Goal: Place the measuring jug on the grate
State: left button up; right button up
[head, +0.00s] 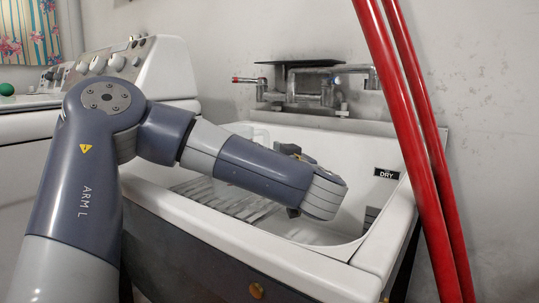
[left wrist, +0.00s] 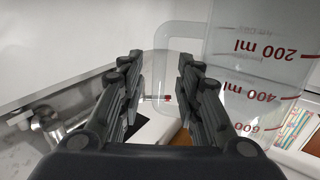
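The clear measuring jug (left wrist: 255,75) with red ml marks fills the right of the left wrist view, upside down in that picture. In the head view, only a translucent part of what looks like the jug (head: 260,136) shows behind my left arm. My left gripper (left wrist: 158,62) has its two fingers apart, with the jug's clear handle in line with the gap between them. I see no clear contact. In the head view the gripper (head: 290,150) is mostly hidden behind its own wrist. The slatted grate (head: 222,199) lies in the tub, partly covered by my arm. My right gripper is out of view.
The white tub (head: 385,245) has a raised rim and a "DRY" label (head: 386,174) on its right wall. A tap (head: 318,88) stands over the back edge. Red poles (head: 400,120) stand in front at the right. White machines (head: 150,68) stand at the left.

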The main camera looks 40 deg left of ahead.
pick_arm(q)
jog(key=p+v, duration=0.1)
jog(key=v, duration=0.6)
jog(key=shift+s+d, duration=0.1)
jog(key=shift+d, duration=0.15)
